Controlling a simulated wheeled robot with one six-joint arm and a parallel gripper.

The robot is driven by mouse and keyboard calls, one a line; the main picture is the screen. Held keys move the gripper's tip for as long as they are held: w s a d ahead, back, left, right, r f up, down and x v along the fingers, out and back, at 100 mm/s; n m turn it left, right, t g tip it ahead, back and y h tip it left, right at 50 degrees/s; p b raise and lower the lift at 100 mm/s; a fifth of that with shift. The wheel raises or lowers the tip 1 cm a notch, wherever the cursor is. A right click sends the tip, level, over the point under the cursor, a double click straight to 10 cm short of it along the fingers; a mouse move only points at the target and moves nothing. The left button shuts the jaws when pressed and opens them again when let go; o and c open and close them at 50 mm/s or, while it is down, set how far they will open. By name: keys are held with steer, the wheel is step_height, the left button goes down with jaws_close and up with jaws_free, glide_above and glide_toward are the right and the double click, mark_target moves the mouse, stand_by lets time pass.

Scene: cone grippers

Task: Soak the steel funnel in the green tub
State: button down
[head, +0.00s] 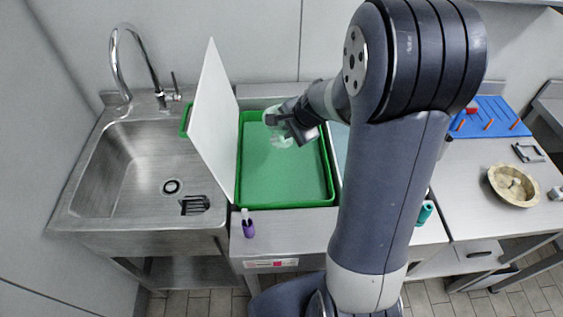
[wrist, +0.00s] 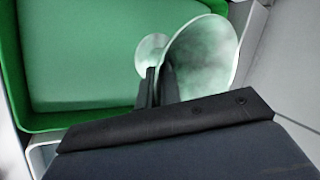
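The green tub (head: 331,183) sits in the counter right of the sink; its wall also fills the left of the wrist view (wrist: 12,70). Its inside is a flat, lighter green; I cannot tell how deep any liquid is. My gripper (head: 284,120) is over the far part of the tub. Its dark fingers (wrist: 158,86) are shut on the funnel (wrist: 205,58), a shiny, pale cone with green tints. The funnel's wide mouth is at right in the wrist view. In the head view the funnel (head: 276,128) is partly hidden by my gripper and looks above the tub floor.
A tall white board (head: 212,120) stands along the tub's left side. Left of it is a steel sink (head: 95,165) with a faucet (head: 150,70). A purple bottle (head: 248,227) stands at the tub's front. A blue pegged mat (head: 490,112) and a beige bowl (head: 513,186) are at right.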

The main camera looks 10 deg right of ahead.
step_height(320, 180, up, 4)
steer(key=p, duration=0.3)
steer(key=shift+r, duration=0.1)
steer(key=shift+f, duration=0.2)
stand_by(0.6)
steer(key=shift+s+f+n+y, duration=0.1)
steer(key=shift+f+n+y, duration=0.2)
steer(key=shift+f+n, duration=0.2)
steer(key=s+f+n+g+y, duration=0.1)
steer(key=s+f+n+g, duration=0.1)
steer(key=f+n, duration=0.3)
steer(key=s+a+f+n+g+y, duration=0.1)
steer(key=f+n+g, duration=0.3)
steer(key=n, duration=0.4)
steer(key=shift+s+a+f+y, duration=0.25)
steer(key=shift+s+f+y, duration=0.3)
steer(key=shift+f, duration=0.35)
